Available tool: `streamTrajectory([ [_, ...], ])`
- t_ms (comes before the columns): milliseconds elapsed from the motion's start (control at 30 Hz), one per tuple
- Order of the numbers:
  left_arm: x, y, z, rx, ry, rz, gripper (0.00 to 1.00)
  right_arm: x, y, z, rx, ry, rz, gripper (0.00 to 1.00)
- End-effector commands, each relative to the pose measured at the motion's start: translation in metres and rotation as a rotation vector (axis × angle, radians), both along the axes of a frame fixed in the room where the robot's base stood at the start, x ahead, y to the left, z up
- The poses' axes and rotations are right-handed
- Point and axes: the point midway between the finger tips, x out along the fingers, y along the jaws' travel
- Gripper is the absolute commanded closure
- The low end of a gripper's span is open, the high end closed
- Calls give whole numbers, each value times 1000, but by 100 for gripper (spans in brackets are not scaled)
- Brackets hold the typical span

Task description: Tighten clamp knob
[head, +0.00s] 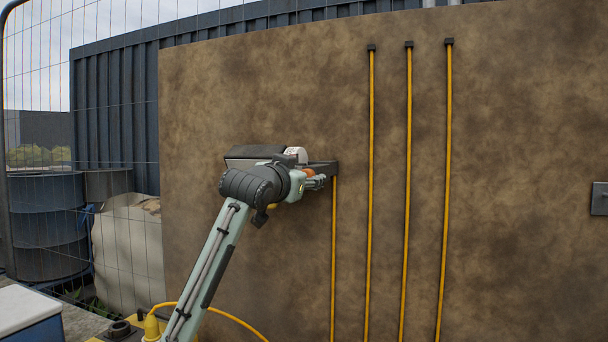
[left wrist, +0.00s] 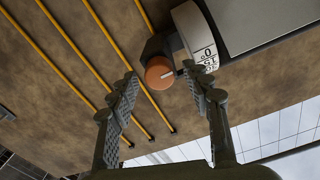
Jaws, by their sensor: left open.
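The round orange clamp knob (left wrist: 160,73), with a pale pointer mark, shows in the left wrist view, on a dark mount beside a white, curved, printed part (left wrist: 197,38). In the head view the knob (head: 309,172) is a small orange patch, partly hidden by my arm. My left gripper (left wrist: 166,88) is open, with its two ridged fingers apart and the knob showing between and beyond the tips. Whether a finger touches the knob I cannot tell. In the head view the left gripper (head: 318,182) is at the wall fixture. My right gripper is not in view.
Several yellow rods with dark end caps (head: 408,190) run up the brown wall (head: 520,130) to the right of the fixture. A grey box (left wrist: 265,20) is beside the white part. A wire fence, dark drums (head: 48,225) and a pale sack (head: 125,250) are at left.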

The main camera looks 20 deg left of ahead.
Motion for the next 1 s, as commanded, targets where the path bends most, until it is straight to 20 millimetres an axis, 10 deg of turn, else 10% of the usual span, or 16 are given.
streamTrajectory([
  [267,2,0,0,0,0,0,51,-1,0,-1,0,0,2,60],
  [667,2,0,0,0,0,0,100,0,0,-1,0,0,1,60],
  [1000,2,0,0,50,-2,0,100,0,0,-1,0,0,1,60],
])
